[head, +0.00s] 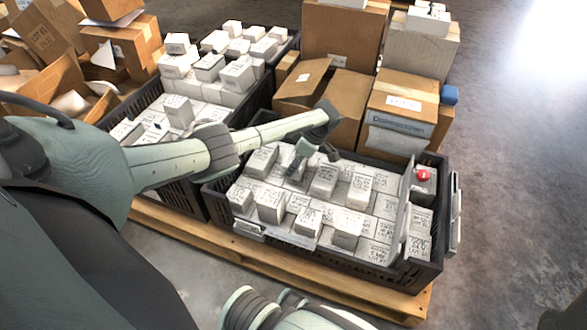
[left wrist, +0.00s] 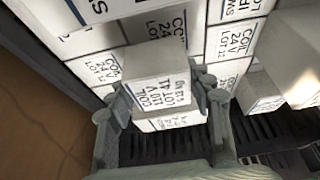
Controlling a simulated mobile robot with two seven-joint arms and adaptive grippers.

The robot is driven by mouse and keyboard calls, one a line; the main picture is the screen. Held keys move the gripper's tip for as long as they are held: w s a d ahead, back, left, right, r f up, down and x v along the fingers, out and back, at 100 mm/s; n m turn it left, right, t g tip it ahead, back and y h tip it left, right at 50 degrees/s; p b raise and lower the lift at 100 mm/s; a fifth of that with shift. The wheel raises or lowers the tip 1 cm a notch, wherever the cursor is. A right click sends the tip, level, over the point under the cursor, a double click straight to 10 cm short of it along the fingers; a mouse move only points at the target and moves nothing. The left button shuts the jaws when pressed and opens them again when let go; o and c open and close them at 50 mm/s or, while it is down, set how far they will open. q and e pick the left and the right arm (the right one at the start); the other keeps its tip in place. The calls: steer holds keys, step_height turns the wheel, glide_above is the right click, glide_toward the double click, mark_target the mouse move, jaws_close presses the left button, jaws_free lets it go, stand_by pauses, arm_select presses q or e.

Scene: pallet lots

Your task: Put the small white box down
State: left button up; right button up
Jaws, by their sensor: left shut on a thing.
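My left gripper (head: 312,156) reaches from the left over the front black crate (head: 335,258) of white boxes. In the left wrist view the left gripper (left wrist: 163,92) is shut on a small white box (left wrist: 155,72), one finger on each side. Its printed label reads COIL, 110 V and LOT 41. Other white boxes marked COIL 24 V lie just behind and beside it. In the head view I cannot clearly tell the held box from those around the fingers. Whether its underside touches anything is hidden. My right gripper is not in view.
The crate holds a layer of white boxes with several loose ones on top, and a grey upright plate (head: 402,212) by a red button (head: 424,175) at its right. Another full crate (head: 187,193) stands left. Cardboard boxes (head: 401,100) rise behind. Open floor lies right.

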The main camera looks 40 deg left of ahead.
arm_select(q)
steer(key=shift+f, duration=0.55)
steer(key=shift+r, duration=0.15)
steer(key=shift+f, duration=0.25)
steer(key=o, duration=1.3)
steer(key=shift+c, duration=0.2)
steer(key=shift+r, duration=0.15)
